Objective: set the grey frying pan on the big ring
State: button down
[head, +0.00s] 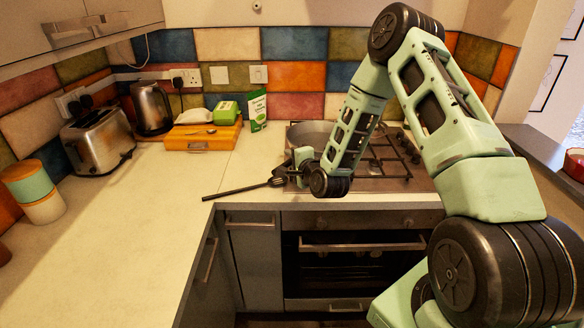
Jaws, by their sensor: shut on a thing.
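The grey frying pan (312,132) is at the left back of the gas hob (385,184), level or nearly so. My arm hides its right side, and I cannot tell whether its base touches the hob. My gripper (287,174) is in front of the pan, above the hob's front left corner. It is shut at the pan's handle, which is mostly hidden by the fingers and wrist. The big ring cannot be made out; my forearm and the pan cover much of the hob.
A black utensil (238,190) lies at the counter's front edge, by my gripper. An orange box (203,137), a green-and-white carton (257,111), a kettle (151,108) and a toaster (98,141) stand left. The left worktop (110,250) is mostly clear.

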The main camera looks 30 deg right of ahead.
notch_tip(320, 180, down, 4)
jog(key=shift+p, duration=0.6)
jog(key=shift+f+b, duration=0.4)
jog(key=c, duration=1.3)
grip_release()
jog(key=shift+c, duration=0.2)
